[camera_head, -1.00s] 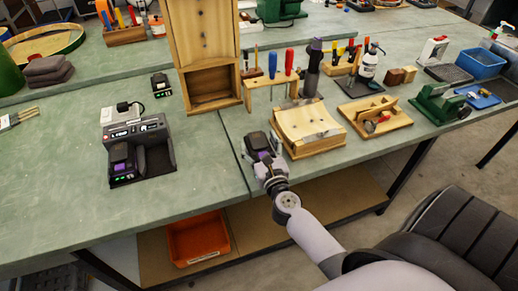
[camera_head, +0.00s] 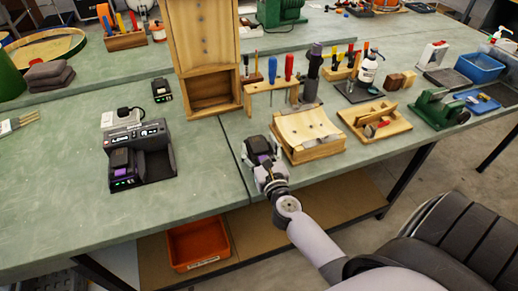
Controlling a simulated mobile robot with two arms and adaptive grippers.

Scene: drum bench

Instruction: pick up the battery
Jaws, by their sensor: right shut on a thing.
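My right gripper (camera_head: 262,160) is near the front edge of the green bench, left of the wooden cradle. It is shut on a dark battery (camera_head: 257,145), which shows at its tip. Whether the battery touches the bench is hard to tell. Another dark battery (camera_head: 122,165) sits in the left bay of the black charger (camera_head: 155,165), with small green lights showing. A small black battery-like block (camera_head: 161,90) lies behind the charger. The left gripper is not in view.
The wooden cradle (camera_head: 318,150) stands just right of the gripper, with a dark drill-like tool (camera_head: 312,75) behind it. A wooden cabinet (camera_head: 212,105) and tool rack (camera_head: 262,85) stand further back. The bench between charger and gripper is clear. An orange bin (camera_head: 195,240) is below.

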